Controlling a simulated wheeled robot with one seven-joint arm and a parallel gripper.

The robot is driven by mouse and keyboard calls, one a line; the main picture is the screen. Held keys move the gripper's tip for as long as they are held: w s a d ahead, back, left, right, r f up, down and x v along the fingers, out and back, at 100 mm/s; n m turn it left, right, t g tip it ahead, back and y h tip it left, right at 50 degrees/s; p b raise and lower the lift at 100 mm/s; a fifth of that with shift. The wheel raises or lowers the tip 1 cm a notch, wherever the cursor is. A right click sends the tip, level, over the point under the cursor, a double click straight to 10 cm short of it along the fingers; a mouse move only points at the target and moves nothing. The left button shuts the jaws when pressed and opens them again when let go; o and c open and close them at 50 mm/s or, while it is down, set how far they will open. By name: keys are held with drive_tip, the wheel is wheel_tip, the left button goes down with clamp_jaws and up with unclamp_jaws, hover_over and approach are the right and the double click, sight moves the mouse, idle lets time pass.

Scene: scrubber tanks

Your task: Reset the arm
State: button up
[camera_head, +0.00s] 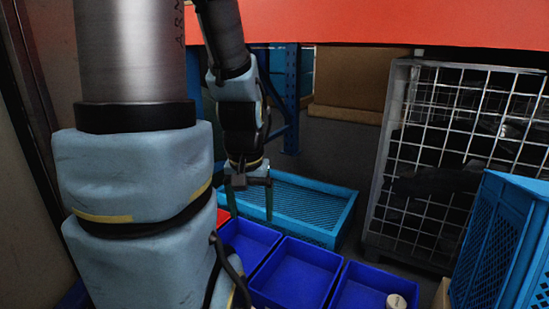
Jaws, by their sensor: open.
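My gripper (254,200) hangs pointing down at the end of my arm, left of the middle in the head view. It is open, and I see nothing between its fingers. In the picture it overlaps the left part of a light blue crate (335,228); whether it is above the crate or in front of it I cannot tell. My own arm, with pale blue covers, fills the left of the view and hides what is behind it.
Dark blue bins (298,278) stand in a row at the bottom, with a pale round object (396,301) at the right one. A red bin (223,216) shows partly. A wire cage (392,150) and a tall blue crate (494,250) stand right. An orange beam (400,22) crosses the top.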

wheel_tip(320, 180, up, 47)
drive_tip(key=p, duration=4.5)
drive_tip(key=shift+o, duration=0.6)
drive_tip(key=shift+r+p, duration=0.3)
drive_tip(key=shift+o, duration=0.6)
drive_tip(key=w+a+f+m+t+b, duration=0.1)
drive_tip(key=w+a+m+t+b, duration=0.1)
drive_tip(key=w+b, duration=0.3)
drive_tip(key=w, duration=0.3)
drive_tip(key=shift+a+f+t+y+b, duration=0.3)
drive_tip(key=shift+a+f+t+b, duration=0.05)
drive_tip(key=shift+a+t, duration=0.05)
drive_tip(key=w+a+r+m+t+h+b, duration=0.1)
drive_tip(key=w+a+r+m+t+b, duration=0.1)
drive_tip(key=w+r+m+t+b, duration=0.25)
drive_tip(key=w+a+r+m+t+b, duration=0.2)
drive_tip(key=w+r+m+b, duration=0.1)
drive_tip(key=w+m+b, duration=0.4)
drive_tip(key=w+a+r+m+t+h+b, duration=0.1)
drive_tip(key=w+a+r+m+t+b, duration=0.3)
drive_tip(key=w, duration=0.4)
drive_tip(key=d+b+x, duration=0.1)
drive_tip(key=b+x, duration=0.2)
drive_tip(key=x, duration=0.6)
drive_tip(key=shift+w+d+f, duration=0.25)
drive_tip(key=shift+w+f, duration=0.05)
